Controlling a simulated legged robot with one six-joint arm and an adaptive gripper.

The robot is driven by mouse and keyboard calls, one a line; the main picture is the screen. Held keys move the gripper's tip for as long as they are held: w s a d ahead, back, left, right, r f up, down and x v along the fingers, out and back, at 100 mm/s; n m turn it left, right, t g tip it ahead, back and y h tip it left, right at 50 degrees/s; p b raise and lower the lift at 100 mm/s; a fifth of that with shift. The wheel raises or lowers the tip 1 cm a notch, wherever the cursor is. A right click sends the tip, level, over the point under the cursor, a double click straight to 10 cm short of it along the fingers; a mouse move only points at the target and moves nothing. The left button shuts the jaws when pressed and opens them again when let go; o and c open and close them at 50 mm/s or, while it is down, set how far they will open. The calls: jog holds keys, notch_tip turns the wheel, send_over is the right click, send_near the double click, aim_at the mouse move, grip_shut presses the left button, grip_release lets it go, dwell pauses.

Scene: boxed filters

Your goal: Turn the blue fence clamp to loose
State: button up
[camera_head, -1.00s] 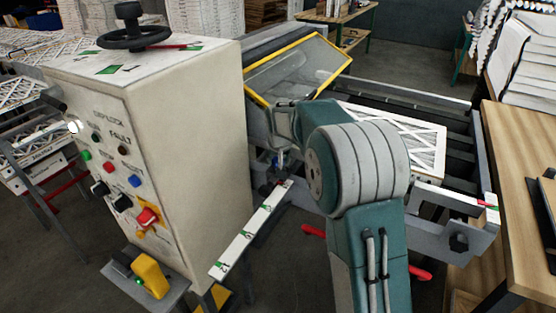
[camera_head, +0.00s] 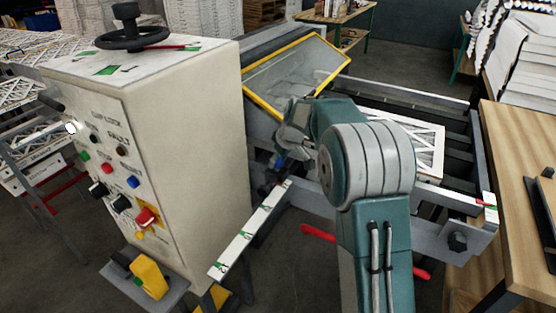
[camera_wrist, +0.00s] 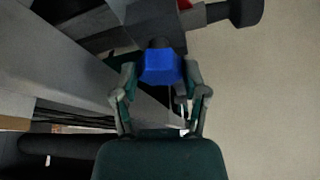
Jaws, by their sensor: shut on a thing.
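The blue fence clamp (camera_wrist: 160,66) shows in the wrist view as a blue faceted knob on a dark mount. My gripper (camera_wrist: 160,78) has a finger on each side of the knob and is shut on it. In the head view the clamp (camera_head: 279,162) is a small blue spot beside the machine, at the far end of the white scale bar (camera_head: 246,238). My arm reaches down to it from the right and hides much of the gripper there.
The beige control cabinet (camera_head: 190,130) with buttons and a handwheel (camera_head: 133,37) stands close on the left. A yellow-framed clear guard (camera_head: 300,70) is just behind my arm. A wooden table (camera_head: 515,150) is at the right. A white-framed filter (camera_head: 425,145) lies on the conveyor.

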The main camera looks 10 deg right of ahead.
jog(key=shift+f, duration=0.1)
dwell(0.4)
jog(key=o, duration=1.1)
jog(key=shift+o, duration=0.2)
